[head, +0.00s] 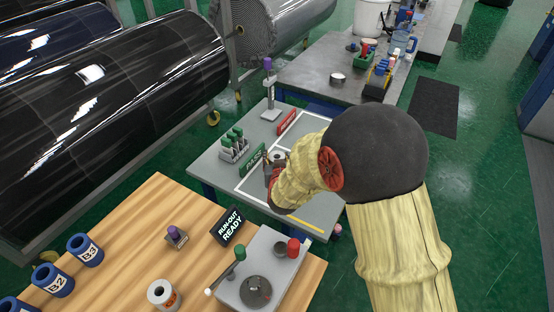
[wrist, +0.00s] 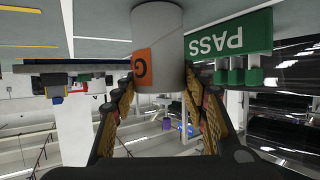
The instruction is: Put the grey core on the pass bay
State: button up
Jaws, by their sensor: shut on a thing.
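My gripper (wrist: 162,88) is shut on the grey core (wrist: 158,45), a pale cylinder with an orange label, in the wrist view. In the head view the core's top (head: 279,156) shows just left of my forearm, over the grey table. The green PASS sign (wrist: 229,42) stands close beside the core in the wrist view, which looks upside down. In the head view the green sign (head: 252,160) stands at the left of the white-outlined pass bay (head: 255,185). The core is over or on this bay. I cannot tell whether its base touches the table.
A red sign (head: 287,121) marks another outlined area farther back. A rack of green-topped tubes (head: 234,145) and a purple-topped stand (head: 269,90) are on the grey table. Another pale core (head: 163,295) stands on the wooden table. Large black rolls (head: 130,90) lie at left.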

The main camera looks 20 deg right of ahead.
jog(key=shift+f, duration=0.15)
jog(key=o, duration=1.3)
